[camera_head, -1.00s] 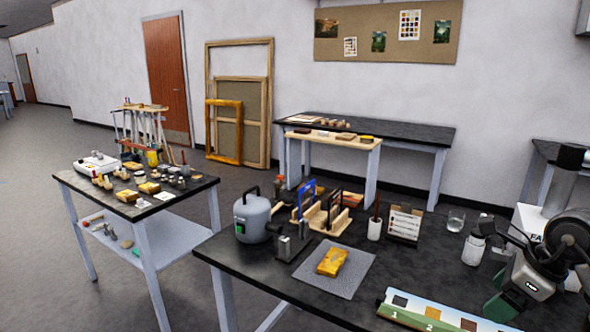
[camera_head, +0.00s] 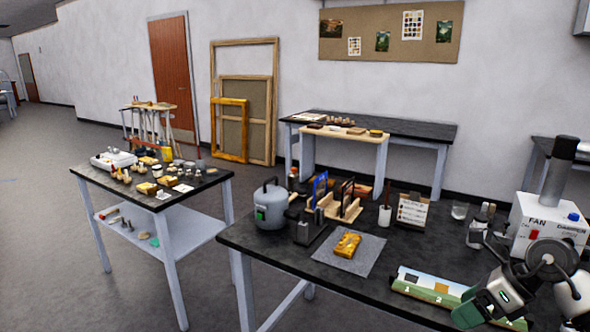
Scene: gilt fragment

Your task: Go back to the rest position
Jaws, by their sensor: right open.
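My right gripper (camera_head: 466,317) is at the lower right, above the front right part of the dark table (camera_head: 300,262). It is open, and I see nothing between its fingers. It overlaps the right end of a long printed strip (camera_head: 425,283) in the picture. A gilt fragment (camera_head: 347,244) lies on a grey mat (camera_head: 345,262), well to the left of the gripper and apart from it. My left gripper does not show.
A grey pot (camera_head: 272,207), a wooden rack (camera_head: 338,208) and a white cup (camera_head: 385,215) stand behind the mat. A white fan box (camera_head: 548,228) stands at right, close behind my right arm. A side table (camera_head: 200,183) with small items is at left.

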